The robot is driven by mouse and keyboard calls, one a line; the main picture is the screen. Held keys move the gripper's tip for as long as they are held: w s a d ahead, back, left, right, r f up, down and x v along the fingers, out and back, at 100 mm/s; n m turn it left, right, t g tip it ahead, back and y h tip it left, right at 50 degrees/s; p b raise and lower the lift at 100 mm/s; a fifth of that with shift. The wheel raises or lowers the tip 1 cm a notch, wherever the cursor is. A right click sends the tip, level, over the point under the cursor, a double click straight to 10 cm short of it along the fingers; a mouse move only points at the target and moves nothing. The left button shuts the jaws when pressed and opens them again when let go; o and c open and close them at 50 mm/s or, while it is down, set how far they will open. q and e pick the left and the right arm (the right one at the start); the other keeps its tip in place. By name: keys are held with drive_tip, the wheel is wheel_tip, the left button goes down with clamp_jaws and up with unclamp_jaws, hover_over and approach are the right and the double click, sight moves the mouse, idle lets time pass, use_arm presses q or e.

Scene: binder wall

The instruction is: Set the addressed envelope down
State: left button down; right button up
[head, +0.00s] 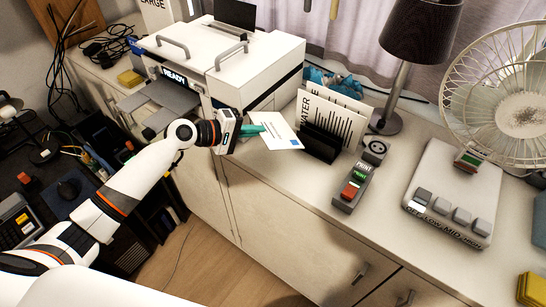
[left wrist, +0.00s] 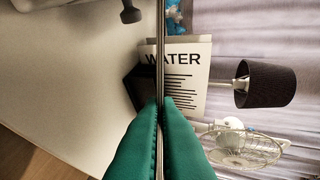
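The addressed envelope (head: 280,131) is white with a blue patch at one corner and faint writing. My left gripper (head: 254,131) has teal fingers shut on its left end, at the counter's front edge. In the left wrist view the fingers (left wrist: 160,108) press together on the envelope (left wrist: 160,50), which shows edge-on as a thin strip. The envelope is over the counter (head: 285,190); I cannot tell if it touches the top. My right gripper is not in view.
A black holder (head: 320,144) with papers marked WATER (head: 333,117) stands right of the envelope. A printer (head: 225,65) is behind left. A PRINT button box (head: 353,188), a lamp (head: 420,30) and a fan (head: 515,110) stand to the right. Counter front is clear.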

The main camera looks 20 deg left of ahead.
use_arm(q)
wheel_tip(320, 180, down, 7)
drive_tip(key=b, duration=0.5)
drive_tip(key=shift+r, duration=0.1)
drive_tip(key=shift+f+b, duration=0.5)
drive_tip(key=shift+f, duration=0.1)
drive_tip(key=c, duration=1.8)
unclamp_jaws()
drive_tip(key=shift+r, duration=0.1)
drive_tip(key=p+v, duration=0.1)
drive_tip(key=v, duration=0.7)
